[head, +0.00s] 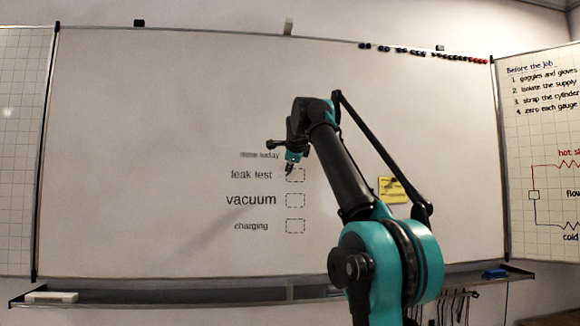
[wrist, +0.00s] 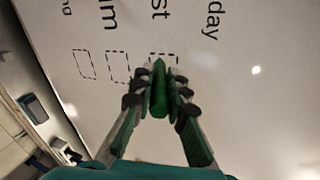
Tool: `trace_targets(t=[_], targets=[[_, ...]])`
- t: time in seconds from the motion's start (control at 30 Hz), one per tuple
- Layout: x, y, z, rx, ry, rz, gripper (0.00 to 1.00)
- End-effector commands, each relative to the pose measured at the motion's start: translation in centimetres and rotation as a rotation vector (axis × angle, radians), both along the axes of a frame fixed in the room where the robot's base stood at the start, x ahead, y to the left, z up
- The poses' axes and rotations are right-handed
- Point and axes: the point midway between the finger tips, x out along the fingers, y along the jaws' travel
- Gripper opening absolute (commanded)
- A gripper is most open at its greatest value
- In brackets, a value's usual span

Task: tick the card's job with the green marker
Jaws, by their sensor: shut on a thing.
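My gripper (head: 292,160) is shut on the green marker (wrist: 159,88), seen in the wrist view with its tip pointing at the board. The tip is at or just over the box beside "leak test" (head: 296,175); I cannot tell whether it touches. The gripper partly covers that box. The dashed boxes beside "vacuum" (head: 295,200) and "charging" (head: 295,227) look empty. A yellow card (head: 391,190) is on the whiteboard (head: 150,120), right of the list and partly behind my arm. Its writing is too small to read.
A tray ledge (head: 200,293) runs under the board, with a white block (head: 51,297) at left and a blue block (head: 495,273) at right. Small dark and red pieces (head: 420,52) line the board's top right. Side panels flank the board.

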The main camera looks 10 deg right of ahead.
Motion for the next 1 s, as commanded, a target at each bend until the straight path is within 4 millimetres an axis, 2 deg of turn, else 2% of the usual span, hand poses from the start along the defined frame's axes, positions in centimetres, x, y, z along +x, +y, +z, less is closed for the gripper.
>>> trace_targets(t=[0.77,1.0], targets=[[1.4,0.0,0.0,0.000,0.000,0.000,0.00],[1.3,-1.4,0.0,0.001,0.001,-0.002,0.00]])
